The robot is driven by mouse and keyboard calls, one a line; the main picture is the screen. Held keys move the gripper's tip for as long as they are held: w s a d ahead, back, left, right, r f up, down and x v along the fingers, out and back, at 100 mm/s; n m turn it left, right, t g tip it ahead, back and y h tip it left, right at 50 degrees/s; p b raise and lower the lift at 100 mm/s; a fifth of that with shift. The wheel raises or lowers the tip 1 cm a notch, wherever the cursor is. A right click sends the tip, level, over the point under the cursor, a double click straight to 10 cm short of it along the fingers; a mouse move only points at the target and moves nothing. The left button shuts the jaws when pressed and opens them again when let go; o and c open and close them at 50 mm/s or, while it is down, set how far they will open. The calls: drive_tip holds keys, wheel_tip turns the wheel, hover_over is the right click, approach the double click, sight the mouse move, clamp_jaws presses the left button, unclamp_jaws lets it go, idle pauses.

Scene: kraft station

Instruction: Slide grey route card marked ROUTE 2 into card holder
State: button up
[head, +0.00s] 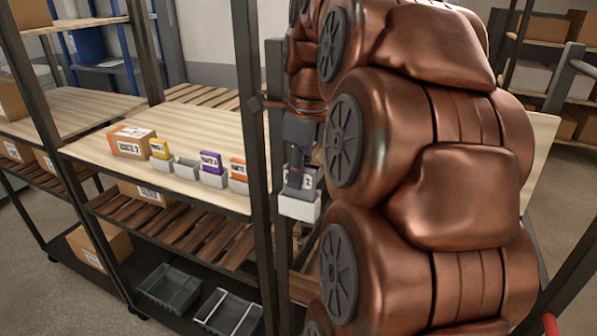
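My gripper (297,180) points down beside the dark upright post, in front of the wooden shelf. Its fingers appear shut on a grey card (309,181), on which a "2" shows; the rest of its marking is covered. A pale grey block (299,208) like a card holder is right under the card. I cannot tell whether the card stands in it or what supports it. An orange card (238,169) stands in another holder.
A cardboard box (131,142) with orange marking sits left of the holders on the wooden shelf (110,118). The dark upright post (252,100) stands between the holder row and my gripper. Grey bins (168,287) lie on the lowest level. My copper arm hides the right side.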

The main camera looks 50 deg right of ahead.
drive_tip(key=o, duration=0.5)
drive_tip(key=shift+r, duration=0.1)
wheel_tip(320, 180, up, 5)
drive_tip(key=p, duration=0.3)
drive_tip(key=shift+p, duration=0.85)
drive_tip(key=shift+s, duration=0.1)
